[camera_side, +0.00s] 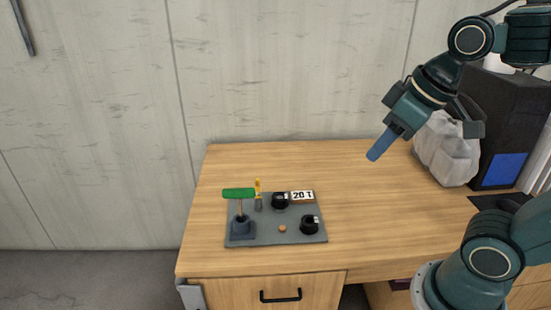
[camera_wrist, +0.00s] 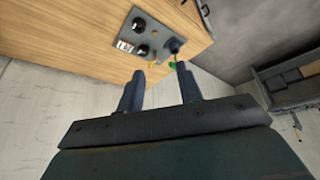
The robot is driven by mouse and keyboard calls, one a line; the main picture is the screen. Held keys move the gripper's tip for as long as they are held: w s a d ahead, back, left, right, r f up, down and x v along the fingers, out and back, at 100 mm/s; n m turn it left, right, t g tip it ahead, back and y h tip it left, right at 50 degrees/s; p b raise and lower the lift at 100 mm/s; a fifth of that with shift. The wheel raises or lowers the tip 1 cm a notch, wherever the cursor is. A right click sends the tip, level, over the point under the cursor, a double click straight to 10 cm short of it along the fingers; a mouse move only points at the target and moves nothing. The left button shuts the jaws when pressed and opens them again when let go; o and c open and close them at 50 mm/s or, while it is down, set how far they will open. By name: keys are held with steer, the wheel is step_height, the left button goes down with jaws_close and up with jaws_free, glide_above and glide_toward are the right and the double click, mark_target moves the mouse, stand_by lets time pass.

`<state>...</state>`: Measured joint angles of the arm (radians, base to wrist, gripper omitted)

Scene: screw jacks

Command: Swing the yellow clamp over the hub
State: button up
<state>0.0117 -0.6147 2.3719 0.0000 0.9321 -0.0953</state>
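The yellow clamp (camera_side: 257,187) is a small upright piece on a short grey post near the back left of a grey plate (camera_side: 262,237). It also shows in the wrist view (camera_wrist: 152,64). Beside it, a green bar (camera_side: 239,193) lies level on top of a stem rising from a dark blue base (camera_side: 242,229). Two black round knobs (camera_side: 280,200) (camera_side: 310,225) sit on the plate; I cannot tell which part is the hub. My gripper (camera_side: 375,154) is high above the table, right of the plate and apart from it. In the wrist view its fingers (camera_wrist: 159,70) are open and empty.
A white "20 T" label (camera_side: 302,197) and a small orange button (camera_side: 282,229) are on the plate. A pale grey bag (camera_side: 446,150) and a black box (camera_side: 508,115) stand at the table's right. The wooden table (camera_side: 360,215) is clear between plate and bag.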

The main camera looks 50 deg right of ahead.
steer(key=w+d+r+n+g, duration=0.1)
steer(key=w+r+n, duration=0.2)
steer(key=w, duration=0.8)
steer(key=n+g, duration=0.4)
steer(key=n, duration=0.4)
glide_above(257, 179)
step_height(257, 179, down, 20)
steer(key=shift+d, duration=0.1)
steer(key=shift+f, duration=0.1)
steer(key=shift+f, duration=6.8)
jaws_close()
